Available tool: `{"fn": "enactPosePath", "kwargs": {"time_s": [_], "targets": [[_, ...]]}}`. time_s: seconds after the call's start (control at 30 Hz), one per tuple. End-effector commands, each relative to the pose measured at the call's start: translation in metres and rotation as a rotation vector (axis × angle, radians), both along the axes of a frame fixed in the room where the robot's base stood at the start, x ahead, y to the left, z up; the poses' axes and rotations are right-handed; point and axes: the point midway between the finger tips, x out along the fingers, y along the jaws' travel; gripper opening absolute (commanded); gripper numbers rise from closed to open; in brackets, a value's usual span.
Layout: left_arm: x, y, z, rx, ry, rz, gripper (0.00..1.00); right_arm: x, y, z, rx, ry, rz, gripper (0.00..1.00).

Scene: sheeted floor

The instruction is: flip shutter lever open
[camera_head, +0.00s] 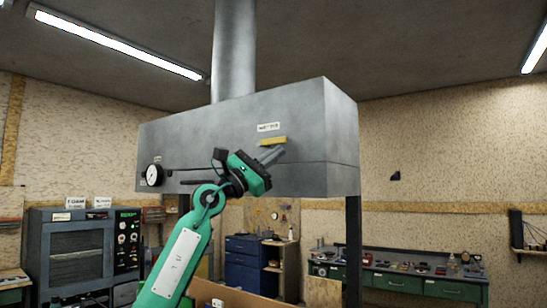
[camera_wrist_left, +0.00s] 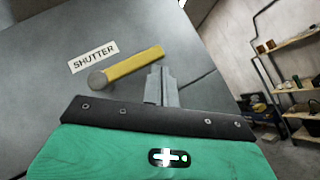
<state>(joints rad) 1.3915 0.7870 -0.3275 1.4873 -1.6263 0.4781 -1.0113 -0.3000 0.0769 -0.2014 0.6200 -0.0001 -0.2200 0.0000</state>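The shutter lever is a yellow bar (camera_head: 273,141) on the front of the grey metal hood, below a small white label. In the left wrist view the yellow lever (camera_wrist_left: 135,66) runs from a round grey pivot at its left end up to the right, beneath the SHUTTER label (camera_wrist_left: 94,57). My left gripper (camera_head: 270,155) is just below the lever in the head view. In the left wrist view its grey fingers (camera_wrist_left: 156,72) are together, with nothing between them, close to the lever's right end. I cannot tell whether they touch it. My right gripper is not in view.
The grey hood (camera_head: 320,130) hangs high with a duct above it and a dark post below its right side. A round gauge (camera_head: 154,175) is on its left front. A dark oven cabinet (camera_head: 75,250) stands left; a green workbench (camera_head: 400,280) stands right.

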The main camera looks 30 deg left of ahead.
Motion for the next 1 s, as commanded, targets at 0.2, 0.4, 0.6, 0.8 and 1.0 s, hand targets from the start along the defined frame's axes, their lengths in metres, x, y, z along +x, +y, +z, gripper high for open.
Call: {"fn": "enactPosePath", "kwargs": {"time_s": [0.2,0.4,0.6,0.8,1.0], "targets": [[-0.001,-0.001,0.001,0.001,-0.001,-0.002,0.00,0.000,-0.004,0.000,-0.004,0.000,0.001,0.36],[-0.001,-0.001,0.001,0.001,-0.002,-0.002,0.00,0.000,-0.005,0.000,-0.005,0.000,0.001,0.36],[-0.001,0.000,-0.006,0.000,-0.001,-0.002,0.00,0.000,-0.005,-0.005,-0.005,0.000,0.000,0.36],[-0.003,0.004,-0.034,-0.001,0.001,-0.003,0.00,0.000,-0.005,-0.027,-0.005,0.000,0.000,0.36],[-0.024,0.007,-0.068,0.004,0.001,-0.001,0.00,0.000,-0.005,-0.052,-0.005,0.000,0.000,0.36]]}}
